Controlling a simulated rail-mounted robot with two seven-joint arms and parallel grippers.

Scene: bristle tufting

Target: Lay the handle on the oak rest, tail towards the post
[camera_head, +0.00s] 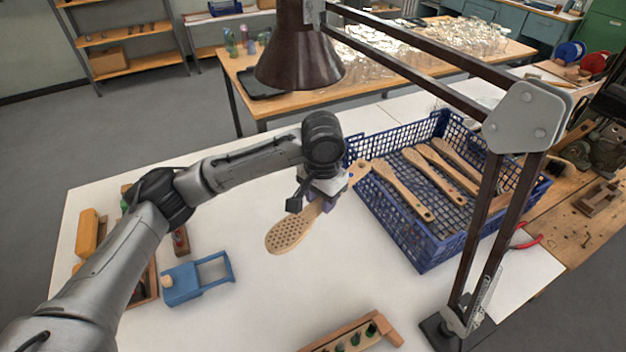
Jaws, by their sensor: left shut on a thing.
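My left gripper (322,195) is shut on a wooden brush handle (289,232). The handle's perforated oval head points to the lower left, and its tail shows at the upper right of the gripper, near the blue crate. The gripper hides the handle's middle. The handle appears to be held above the white table, but the height is hard to judge. A wooden block with several dark pegs (352,335) is cut off by the bottom edge; I cannot tell whether it is the oak rest. I cannot make out the post. My right gripper is out of view.
A blue mesh crate (422,262) with several wooden handles stands right of the gripper. A desk lamp (300,62) hangs overhead, its arm and base on the right. A blue tool (196,280) and wooden tray (148,285) lie left. The white table (255,300) is clear at centre front.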

